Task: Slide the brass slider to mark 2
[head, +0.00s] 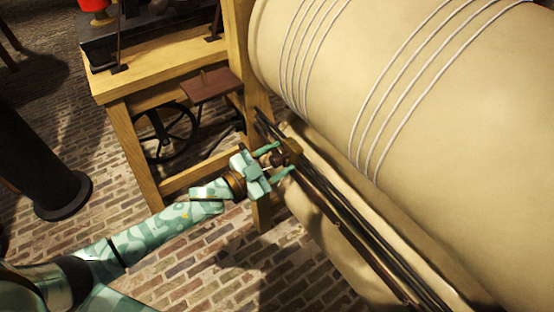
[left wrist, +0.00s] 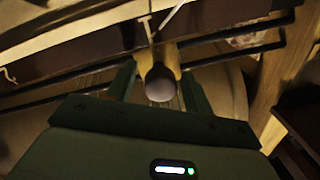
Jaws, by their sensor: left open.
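The brass slider (head: 291,150) sits on dark twin rails (head: 341,212) along the front of the big pale cylinder, near the rails' upper left end in the head view. My left gripper (head: 283,159) is open, its two fingers on either side of the slider's knob. In the left wrist view the round knob (left wrist: 160,83) lies between the fingers of the left gripper (left wrist: 160,90), with brass (left wrist: 172,58) behind it. Whether the fingers touch the knob cannot be told. White marks (left wrist: 146,27) show on the board behind the slider; no number is readable. My right gripper is out of view.
The large pale cylinder (head: 400,90) with wire windings fills the upper right. A wooden post (head: 240,60) and bench (head: 155,85) with a spoked wheel (head: 170,132) stand beside the rails' upper left end. A dark column (head: 40,150) stands left. Brick floor (head: 230,265) is open below.

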